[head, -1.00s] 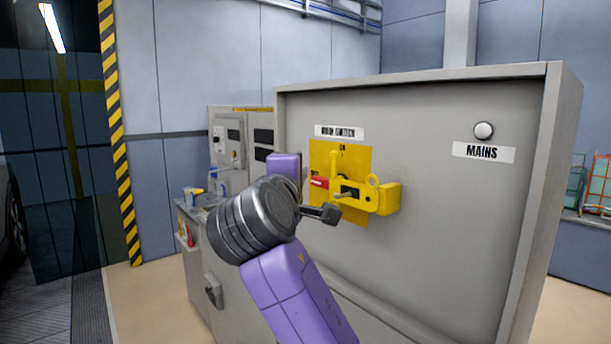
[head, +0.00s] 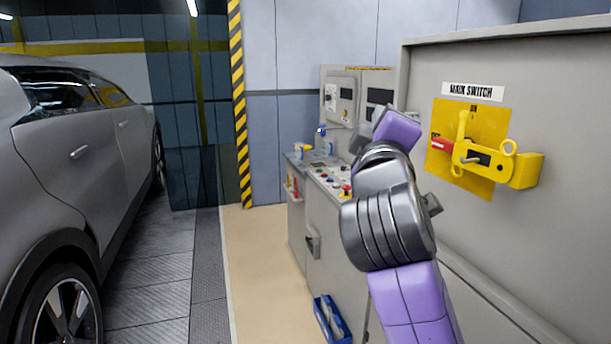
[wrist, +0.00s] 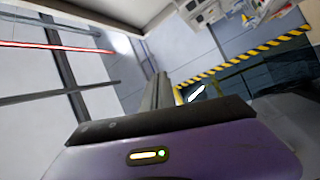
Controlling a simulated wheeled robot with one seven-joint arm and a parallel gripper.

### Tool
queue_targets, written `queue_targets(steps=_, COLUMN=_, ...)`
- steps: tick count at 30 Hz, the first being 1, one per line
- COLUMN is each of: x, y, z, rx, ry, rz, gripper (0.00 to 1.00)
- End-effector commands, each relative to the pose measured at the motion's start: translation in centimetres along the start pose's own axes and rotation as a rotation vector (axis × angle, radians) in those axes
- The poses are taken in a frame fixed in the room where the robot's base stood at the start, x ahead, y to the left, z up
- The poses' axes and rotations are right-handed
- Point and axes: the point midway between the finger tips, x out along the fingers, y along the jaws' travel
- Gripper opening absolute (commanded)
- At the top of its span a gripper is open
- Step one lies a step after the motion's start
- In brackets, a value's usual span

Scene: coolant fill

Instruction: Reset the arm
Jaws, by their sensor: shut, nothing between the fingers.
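My arm, purple with a ribbed grey joint, rises through the lower middle of the head view. My gripper (wrist: 158,92) shows in the wrist view as narrow grey fingers, closed together and empty, beyond a dark bar and a purple housing. In the head view it is mostly hidden behind my arm. A small dark part sticks out at the joint's right side, and I cannot tell if it is a fingertip. The main switch (head: 478,158), with yellow lockout parts and a red piece, is on the grey cabinet right of my arm. My arm appears apart from it.
The grey cabinet (head: 570,90) fills the right. A control console (head: 330,180) stands behind my arm, with a blue bin (head: 331,322) on the floor below. A grey car (head: 75,150) is at left. Clear floor (head: 255,270) lies between car and console.

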Motion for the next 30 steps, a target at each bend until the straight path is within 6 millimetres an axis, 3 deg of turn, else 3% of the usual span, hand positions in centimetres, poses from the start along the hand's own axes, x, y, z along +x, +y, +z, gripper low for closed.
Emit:
queue_targets(steps=8, x=-5.3, y=-7.5, z=1.8, rx=0.301, ry=0.160, rz=-0.068, gripper=0.00)
queue_targets(steps=15, x=-12.2, y=-13.1, z=5.1, rx=0.570, ry=0.225, rz=-0.137, gripper=0.00)
queue_targets(steps=22, x=-19.6, y=-16.7, z=9.1, rx=0.793, ry=0.228, rz=-0.190, gripper=0.00)
queue_targets(steps=30, x=-28.7, y=-18.8, z=13.9, rx=1.003, ry=0.175, rz=-0.234, gripper=0.00)
